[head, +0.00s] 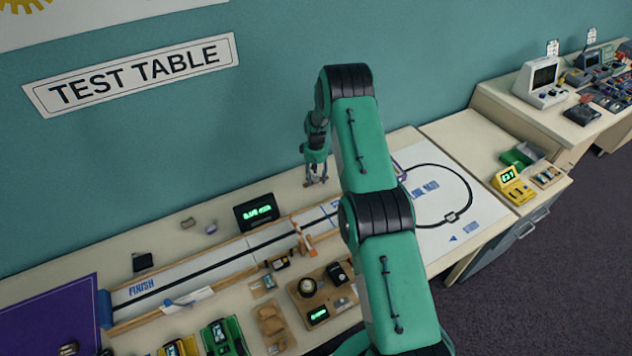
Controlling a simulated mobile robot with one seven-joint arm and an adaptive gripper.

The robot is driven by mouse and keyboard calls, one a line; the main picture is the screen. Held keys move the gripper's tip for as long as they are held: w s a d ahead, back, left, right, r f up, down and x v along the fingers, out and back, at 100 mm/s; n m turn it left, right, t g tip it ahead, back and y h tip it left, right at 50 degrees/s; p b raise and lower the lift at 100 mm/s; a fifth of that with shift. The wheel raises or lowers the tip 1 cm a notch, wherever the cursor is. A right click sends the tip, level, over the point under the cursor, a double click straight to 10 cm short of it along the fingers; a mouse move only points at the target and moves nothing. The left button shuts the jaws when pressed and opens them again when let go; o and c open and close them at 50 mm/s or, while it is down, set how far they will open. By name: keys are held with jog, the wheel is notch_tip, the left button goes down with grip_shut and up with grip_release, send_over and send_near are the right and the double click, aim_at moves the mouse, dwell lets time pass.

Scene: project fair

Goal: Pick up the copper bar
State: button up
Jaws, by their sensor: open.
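My gripper (316,181) hangs at the end of my green arm, above the back part of the test table (175,248). Its fingers point down and are open. They are small here, and I cannot tell what lies directly below or between them. I cannot pick out the copper bar with certainty. A small brown block (188,223) lies at the back of the table, left of the gripper, but I cannot tell what it is made of. My arm hides part of the table's middle and right.
A long track (200,269) with wooden rails runs along the table, with an orange-and-white gate (302,240) across it. A black display (256,212) stands behind it. A wooden tray (342,309) of parts is in front. A looped track sheet (440,205) lies right.

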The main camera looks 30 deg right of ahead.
aim_at(316, 175)
grip_shut()
jog(key=shift+r, duration=0.2)
dwell(0.3)
jog(key=shift+r+p, duration=0.3)
jog(key=shift+r, duration=4.6)
